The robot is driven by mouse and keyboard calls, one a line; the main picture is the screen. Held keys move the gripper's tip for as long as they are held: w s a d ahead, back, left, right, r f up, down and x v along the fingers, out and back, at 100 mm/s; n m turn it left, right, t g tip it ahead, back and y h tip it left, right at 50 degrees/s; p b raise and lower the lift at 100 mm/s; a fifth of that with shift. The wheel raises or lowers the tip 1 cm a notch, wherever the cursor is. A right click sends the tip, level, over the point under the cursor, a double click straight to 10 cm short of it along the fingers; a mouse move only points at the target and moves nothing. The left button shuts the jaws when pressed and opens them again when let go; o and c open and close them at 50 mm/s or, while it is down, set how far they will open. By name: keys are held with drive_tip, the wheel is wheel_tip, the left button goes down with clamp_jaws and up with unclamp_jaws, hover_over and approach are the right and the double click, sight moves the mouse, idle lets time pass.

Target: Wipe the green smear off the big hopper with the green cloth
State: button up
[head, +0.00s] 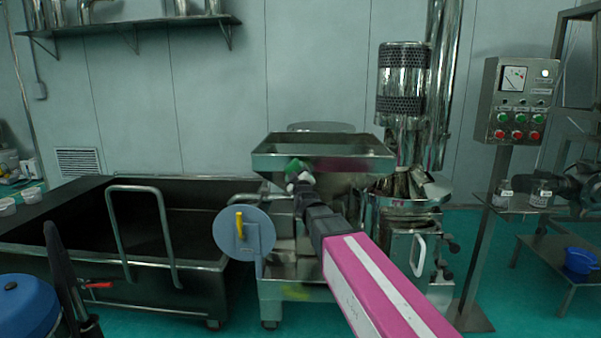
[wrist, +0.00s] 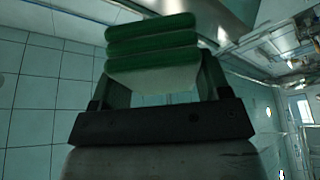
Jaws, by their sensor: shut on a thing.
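The big hopper (head: 330,165) is a wide, shiny metal trough on top of the machine in the middle of the head view. My gripper (head: 299,180) is at the left part of its front wall, shut on the green cloth (head: 293,166). In the wrist view the cloth (wrist: 150,42) is a folded pad, green in layers with a pale lower part, between the two fingers. The cloth overlaps the hopper front in the head view; I cannot tell whether it touches. I cannot make out a green smear apart from the cloth.
A dark open tank (head: 60,250) with a tube handle stands at the left. A round grey disc with a yellow handle (head: 240,225) is below the hopper. A perforated metal cylinder (head: 403,80) and control box (head: 516,100) stand right. A blue bowl (head: 581,260) sits far right.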

sight(306, 162)
drive_tip(key=shift+w+d, duration=0.1)
drive_tip(key=shift+w, duration=3)
drive_tip(key=shift+w, duration=1.05)
drive_tip(key=shift+d, duration=0.1)
drive_tip(key=shift+s+d, duration=0.2)
drive_tip(key=shift+d, duration=1.75)
drive_tip(key=shift+w, duration=0.1)
drive_tip(key=shift+w, duration=0.1)
drive_tip(key=shift+w+a, duration=0.15)
drive_tip(key=shift+a, duration=0.85)
drive_tip(key=shift+w+a, duration=0.15)
drive_tip(key=shift+a, duration=0.85)
drive_tip(key=shift+c, duration=0.3)
